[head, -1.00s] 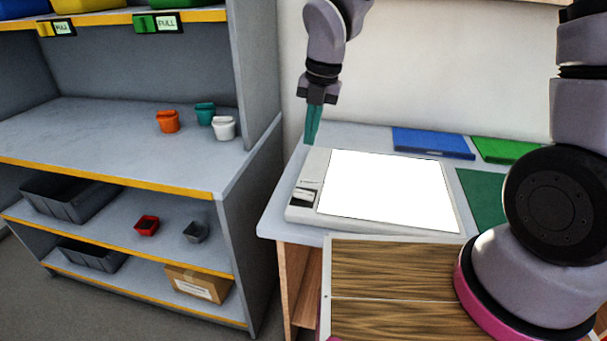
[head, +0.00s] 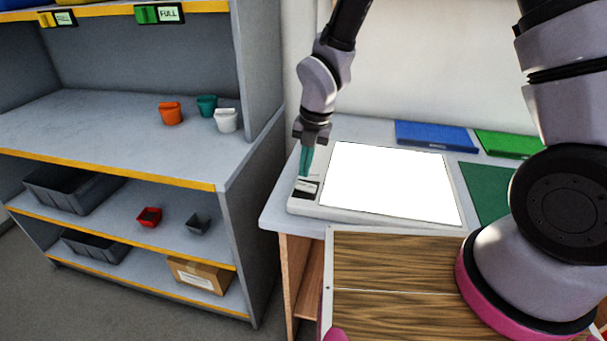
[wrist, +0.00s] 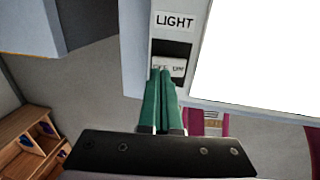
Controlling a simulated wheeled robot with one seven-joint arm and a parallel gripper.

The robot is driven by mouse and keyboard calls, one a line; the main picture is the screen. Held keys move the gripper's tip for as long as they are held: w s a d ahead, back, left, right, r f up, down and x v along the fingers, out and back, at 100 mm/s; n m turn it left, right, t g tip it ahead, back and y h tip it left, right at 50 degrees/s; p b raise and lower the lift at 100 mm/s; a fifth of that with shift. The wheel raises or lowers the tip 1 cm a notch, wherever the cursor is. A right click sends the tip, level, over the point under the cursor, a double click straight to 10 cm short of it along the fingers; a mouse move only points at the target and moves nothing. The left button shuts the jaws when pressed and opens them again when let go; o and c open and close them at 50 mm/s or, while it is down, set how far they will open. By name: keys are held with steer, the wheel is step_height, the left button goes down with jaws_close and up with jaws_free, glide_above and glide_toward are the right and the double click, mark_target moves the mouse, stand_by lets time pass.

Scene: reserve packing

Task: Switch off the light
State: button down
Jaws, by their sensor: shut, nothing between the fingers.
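A white light panel (head: 392,184) lies on the table, its surface glowing bright white, so it is lit. On its left border is a small switch in a dark recess, under a label reading "LIGHT" (wrist: 174,21). The light switch (wrist: 169,66) shows in the wrist view as a pale rocker, partly hidden by my fingertips. My gripper (head: 305,174) points down at the switch with its green fingers shut and empty. In the wrist view the fingertips (wrist: 163,72) overlap the switch's near edge; I cannot tell whether they touch it.
A blue case (head: 436,137) and a green case (head: 508,145) lie at the table's back. A grey shelf unit (head: 110,140) with small cups and bins stands to the left. A wood-patterned board (head: 390,262) is in front of the panel.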

mark_target(301, 184)
steer(key=shift+a+f, duration=0.2)
steer(key=shift+f, duration=1.05)
steer(key=shift+a+f, duration=0.2)
steer(key=shift+d+h, duration=0.15)
steer(key=shift+h, duration=0.15)
steer(key=shift+d, duration=0.15)
steer(key=shift+s+d+r, duration=0.15)
steer(key=shift+d, duration=0.45)
